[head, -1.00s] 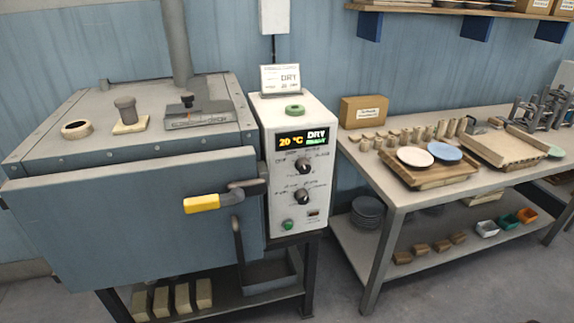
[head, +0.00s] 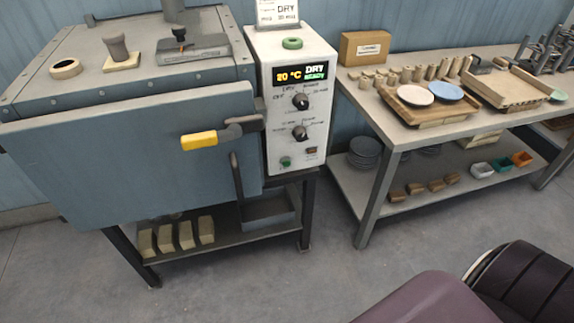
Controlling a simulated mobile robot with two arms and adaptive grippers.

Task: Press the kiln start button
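The kiln (head: 130,150) is a blue-grey box on a dark stand at the left, with its front door shut and a yellow-grip handle (head: 199,140). A white control box (head: 290,112) is on its right side. Its display (head: 300,73) reads 20 °C, DRY and READY. Two black knobs sit below the display, the upper (head: 300,102) and the lower (head: 300,133). A small round green button (head: 286,162) is at the lower left of the panel, with a small dark reddish switch (head: 311,151) to its right. Neither gripper is in view.
A worktable (head: 397,130) at the right holds a tray with a white plate (head: 416,93) and a blue plate (head: 447,92), plus several small clay pieces. A green ring (head: 292,43) lies on the control box. The floor (head: 270,275) in front of the kiln is clear.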

